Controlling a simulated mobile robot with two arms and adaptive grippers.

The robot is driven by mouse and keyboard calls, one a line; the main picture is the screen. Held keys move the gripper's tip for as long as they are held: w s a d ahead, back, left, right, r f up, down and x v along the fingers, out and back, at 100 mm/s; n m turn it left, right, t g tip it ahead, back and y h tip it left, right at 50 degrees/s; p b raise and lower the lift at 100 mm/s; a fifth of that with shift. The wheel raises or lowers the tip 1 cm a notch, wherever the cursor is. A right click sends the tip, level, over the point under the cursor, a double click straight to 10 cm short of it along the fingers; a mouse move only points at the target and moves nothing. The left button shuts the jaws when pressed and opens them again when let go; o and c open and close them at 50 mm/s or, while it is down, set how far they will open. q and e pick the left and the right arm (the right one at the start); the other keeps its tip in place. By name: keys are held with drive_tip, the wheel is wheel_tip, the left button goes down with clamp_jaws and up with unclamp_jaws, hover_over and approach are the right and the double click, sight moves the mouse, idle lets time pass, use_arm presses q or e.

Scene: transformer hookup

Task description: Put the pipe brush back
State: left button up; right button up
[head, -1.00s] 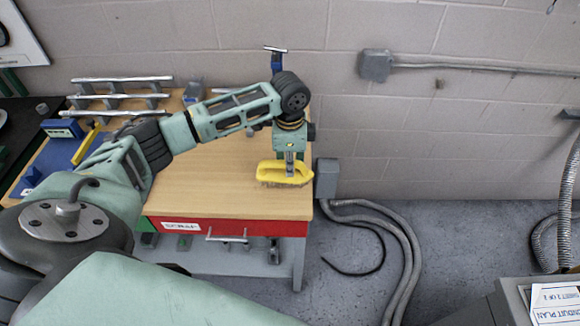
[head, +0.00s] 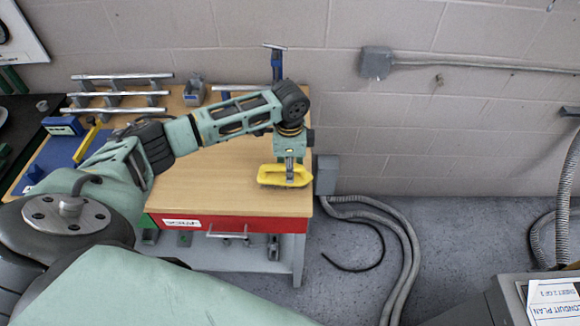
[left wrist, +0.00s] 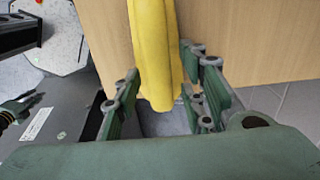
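The pipe brush (head: 272,175) has a yellow handle and a darker underside. It is at the front right corner of the wooden workbench (head: 225,185); I cannot tell whether it touches the top. My left gripper (head: 290,172) points down onto it from above. In the left wrist view, the yellow handle (left wrist: 155,45) lies between the finger pads of my left gripper (left wrist: 160,90), which close in on both its sides. My right gripper is not in view.
A grey rack with metal pipes (head: 115,95) and a blue tool tray (head: 55,165) are at the bench's left. A blue-handled tool (head: 276,65) stands at the back. A grey box (head: 327,175) and conduits (head: 385,225) are right of the bench. The bench's middle is clear.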

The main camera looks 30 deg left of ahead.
use_arm(q)
wheel_tip(320, 180, up, 12)
drive_tip(key=b, duration=0.2)
drive_tip(key=shift+s+r, duration=0.15)
drive_tip(key=shift+r, duration=0.05)
drive_tip(key=shift+d, duration=0.1)
